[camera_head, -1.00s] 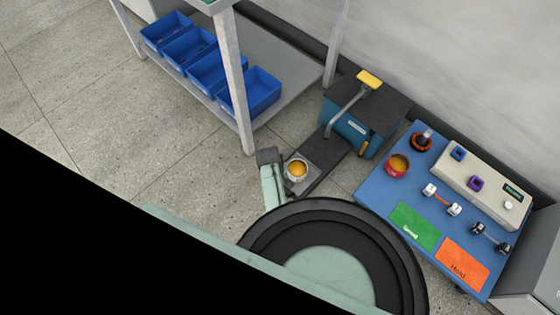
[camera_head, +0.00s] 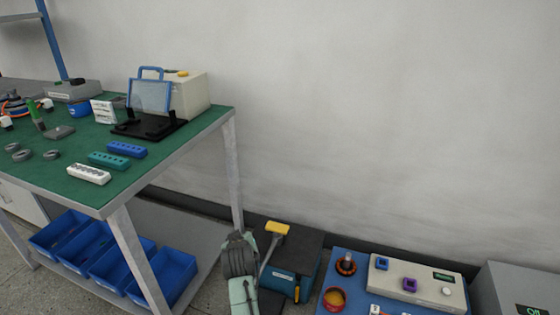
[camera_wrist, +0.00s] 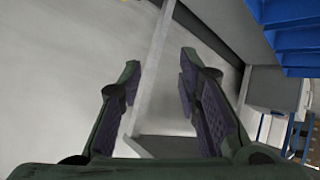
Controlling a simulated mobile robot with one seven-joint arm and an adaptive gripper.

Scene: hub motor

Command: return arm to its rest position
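My gripper (camera_wrist: 160,78) is open in the wrist view, its two dark fingers with purple pads well apart. Nothing is between them; pale wall or floor and a slanting grey post lie beyond. In the head view my arm (camera_head: 241,270) rises at the bottom centre, between the green-topped workbench and the blue tester mat. It overlaps the left side of the blue press with a yellow-topped lever (camera_head: 290,268). I cannot make out the fingers in the head view.
The green-topped workbench (camera_head: 75,180) stands at left with a white boxed device (camera_head: 185,95) and socket racks. Blue bins (camera_head: 165,275) sit on its lower shelf, near my arm. The blue mat (camera_head: 350,262) holds a beige tester (camera_head: 415,283) at right. The wall behind is bare.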

